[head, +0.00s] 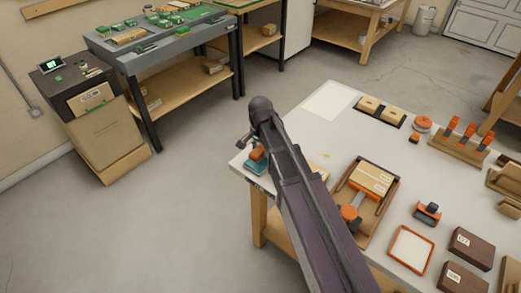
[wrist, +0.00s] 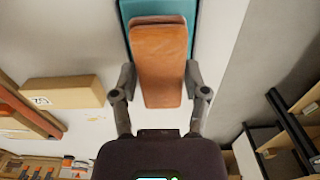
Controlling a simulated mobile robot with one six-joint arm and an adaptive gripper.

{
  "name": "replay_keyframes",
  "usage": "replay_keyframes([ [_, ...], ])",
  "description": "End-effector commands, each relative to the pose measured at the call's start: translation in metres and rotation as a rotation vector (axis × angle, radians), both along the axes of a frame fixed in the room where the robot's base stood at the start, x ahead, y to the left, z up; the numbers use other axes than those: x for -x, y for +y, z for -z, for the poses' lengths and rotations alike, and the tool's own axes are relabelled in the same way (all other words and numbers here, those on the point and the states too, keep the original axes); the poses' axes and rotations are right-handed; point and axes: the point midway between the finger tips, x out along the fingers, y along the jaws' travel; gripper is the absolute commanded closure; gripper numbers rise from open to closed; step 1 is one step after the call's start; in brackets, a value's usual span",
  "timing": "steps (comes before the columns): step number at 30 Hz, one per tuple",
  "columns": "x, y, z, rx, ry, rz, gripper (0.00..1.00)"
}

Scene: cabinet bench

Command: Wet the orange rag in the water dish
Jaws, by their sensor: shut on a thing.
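The orange rag (wrist: 160,65) looks like a folded orange-brown block in the wrist view. My gripper (wrist: 160,82) is shut on it, with one finger against each long side. The teal water dish (wrist: 194,14) lies beyond and under the rag, which covers most of it. In the head view the rag (head: 257,154) shows just above the dish (head: 256,168), at the left corner of the white table. My arm hides part of this spot and most of my gripper (head: 250,145). I cannot tell whether the rag touches the dish, and no water can be made out.
The table's edge (head: 238,167) runs close beside the dish, with open floor to the left. A wooden tray (head: 391,205) with a carton (head: 372,178) stands right of my arm. A white sheet (head: 328,102) lies at the back. An orange-rimmed tray (head: 429,255) is nearer the front.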

Motion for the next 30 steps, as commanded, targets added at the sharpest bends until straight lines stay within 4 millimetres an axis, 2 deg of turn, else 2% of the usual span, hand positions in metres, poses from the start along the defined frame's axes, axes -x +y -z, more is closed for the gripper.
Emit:
replay_keyframes([
  [1, 0.0, 0.0, -0.006, 0.0, 0.0, 0.0, 0.8],
  [18, 0.0, 0.0, -0.037, 0.0, 0.0, 0.001, 0.8],
  [30, 0.0, 0.0, -0.038, 0.0, 0.0, 0.001, 0.8],
])
